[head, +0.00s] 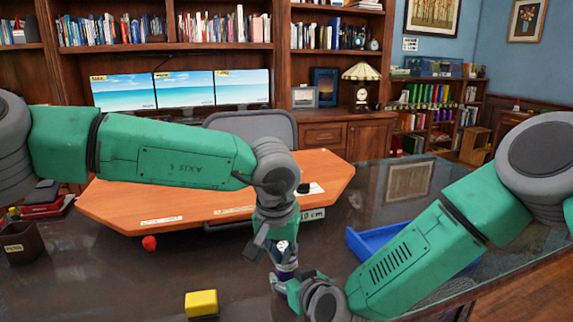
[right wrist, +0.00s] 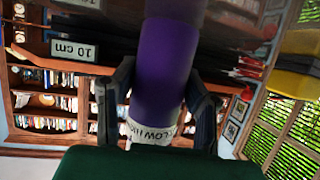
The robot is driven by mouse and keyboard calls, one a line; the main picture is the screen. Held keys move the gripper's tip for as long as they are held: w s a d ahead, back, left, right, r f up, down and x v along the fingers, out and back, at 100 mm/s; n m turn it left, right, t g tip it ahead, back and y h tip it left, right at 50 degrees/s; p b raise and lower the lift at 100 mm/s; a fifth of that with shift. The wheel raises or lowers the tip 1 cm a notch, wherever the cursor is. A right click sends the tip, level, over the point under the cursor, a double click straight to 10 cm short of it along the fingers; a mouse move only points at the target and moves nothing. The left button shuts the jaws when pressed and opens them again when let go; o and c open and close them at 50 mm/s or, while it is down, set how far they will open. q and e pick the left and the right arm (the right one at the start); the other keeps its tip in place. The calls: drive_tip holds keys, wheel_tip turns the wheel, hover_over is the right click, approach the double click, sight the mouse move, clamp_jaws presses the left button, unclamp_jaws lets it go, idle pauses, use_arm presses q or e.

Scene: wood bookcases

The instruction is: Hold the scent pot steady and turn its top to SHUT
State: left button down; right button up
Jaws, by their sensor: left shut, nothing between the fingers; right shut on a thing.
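The scent pot (head: 287,264) stands upright at the front middle of the dark desk, largely hidden by my grippers. In the right wrist view its purple body (right wrist: 166,70) shows upside down, with a white lettered band (right wrist: 150,132) partly readable. My right gripper (head: 284,281) is shut on the pot's body, one finger on each side in the right wrist view. My left gripper (head: 277,246) comes down from above at the pot's top and is shut with nothing held. I cannot tell if it touches the top, and no SHUT mark is readable.
A yellow block (head: 201,303) lies at front left of the pot, and a small red object (head: 149,243) farther left. A blue tray (head: 362,244) lies behind my right arm. An orange board (head: 130,205) covers the desk's back. A dark cup (head: 22,243) stands far left.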

use_arm(q)
wheel_tip(320, 180, up, 6)
drive_tip(key=shift+f, duration=0.1)
idle(0.4)
use_arm(e)
drive_tip(key=o, duration=1.4)
